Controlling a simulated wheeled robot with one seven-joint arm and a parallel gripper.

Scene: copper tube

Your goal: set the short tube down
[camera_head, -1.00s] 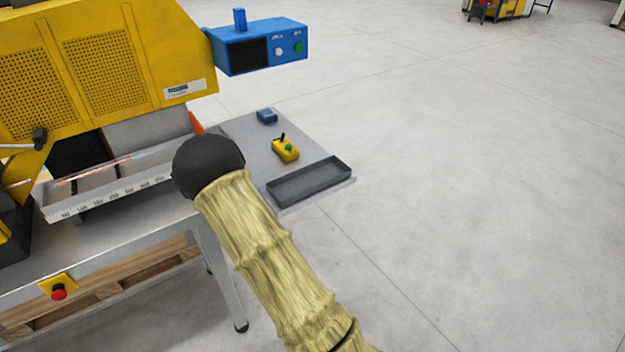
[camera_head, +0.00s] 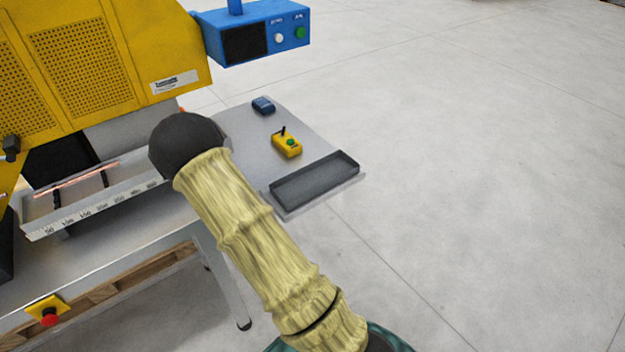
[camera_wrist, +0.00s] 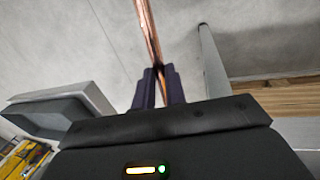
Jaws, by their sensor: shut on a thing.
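In the wrist view a copper tube (camera_wrist: 149,35) is held between the two dark fingers of my gripper (camera_wrist: 158,82). The gripper is shut on it, and the tube runs up out of the top of that view, so its far end is not seen. In the head view my sleeved arm and its dark round end hide the gripper and the held tube. Another copper tube (camera_head: 78,180) lies in the metal measuring trough (camera_head: 110,205) of the yellow machine.
The yellow machine (camera_head: 110,50) with a blue control box (camera_head: 255,35) stands at left. On the grey table are a dark shallow tray (camera_head: 315,180), a yellow control with a green button (camera_head: 287,145) and a small blue object (camera_head: 263,105). A red stop button (camera_head: 49,317) is at the table's front. Floor at right is clear.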

